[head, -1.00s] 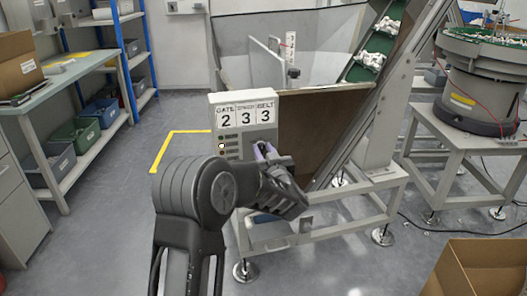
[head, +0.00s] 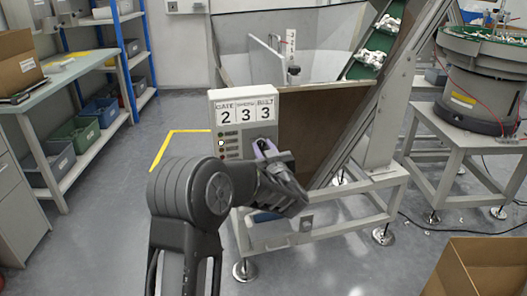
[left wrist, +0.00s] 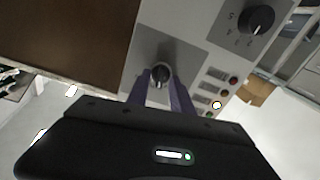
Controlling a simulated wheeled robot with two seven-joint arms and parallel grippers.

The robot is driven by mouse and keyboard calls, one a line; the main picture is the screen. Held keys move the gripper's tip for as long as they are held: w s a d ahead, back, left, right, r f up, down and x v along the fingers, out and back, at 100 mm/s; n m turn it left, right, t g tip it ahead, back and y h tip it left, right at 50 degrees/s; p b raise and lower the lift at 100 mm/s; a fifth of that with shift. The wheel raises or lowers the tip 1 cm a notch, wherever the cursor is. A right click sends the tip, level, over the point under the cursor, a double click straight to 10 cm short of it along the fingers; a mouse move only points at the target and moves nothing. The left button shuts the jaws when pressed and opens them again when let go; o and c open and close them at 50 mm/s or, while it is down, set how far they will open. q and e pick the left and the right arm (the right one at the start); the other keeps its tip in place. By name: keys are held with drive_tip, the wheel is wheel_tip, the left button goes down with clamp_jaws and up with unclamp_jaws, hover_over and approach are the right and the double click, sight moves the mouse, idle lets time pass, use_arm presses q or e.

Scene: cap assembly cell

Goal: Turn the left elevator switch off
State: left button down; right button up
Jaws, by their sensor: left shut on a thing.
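The grey control box (head: 230,98) stands at the hopper's front corner, with labels reading GATE 2, a middle one 3 and BELT 3. A black rotary switch knob (left wrist: 161,73) sits on a darker grey plate on its face. My left gripper (head: 264,149) is at the lower right of the box face. In the left wrist view its two purple fingers (left wrist: 161,84) are on either side of the knob and shut on it. The knob's exact pointer angle is hard to read. My right gripper is not in view.
A second black dial (left wrist: 257,20) and a column of small lamps, one lit (left wrist: 217,105), share the panel. The inclined conveyor (head: 345,135) and its frame stand right of the box. A cardboard box (head: 480,268) is at lower right. Floor at left is clear.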

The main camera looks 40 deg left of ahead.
use_arm(q)
drive_tip(key=n+b, duration=0.3)
drive_tip(key=shift+s+f, duration=0.1)
drive_tip(key=shift+f, duration=0.1)
drive_tip(key=n+b, duration=0.2)
drive_tip(key=n, duration=0.1)
drive_tip(key=shift+a, duration=0.1)
drive_tip(key=shift+r+n+b, duration=0.1)
drive_tip(key=shift+n+b, duration=0.65)
drive_tip(key=shift+n, duration=0.05)
drive_tip(key=c, duration=1.2)
unclamp_jaws()
drive_tip(key=shift+o, duration=0.2)
drive_tip(key=p+v, duration=0.1)
drive_tip(key=v, duration=0.7)
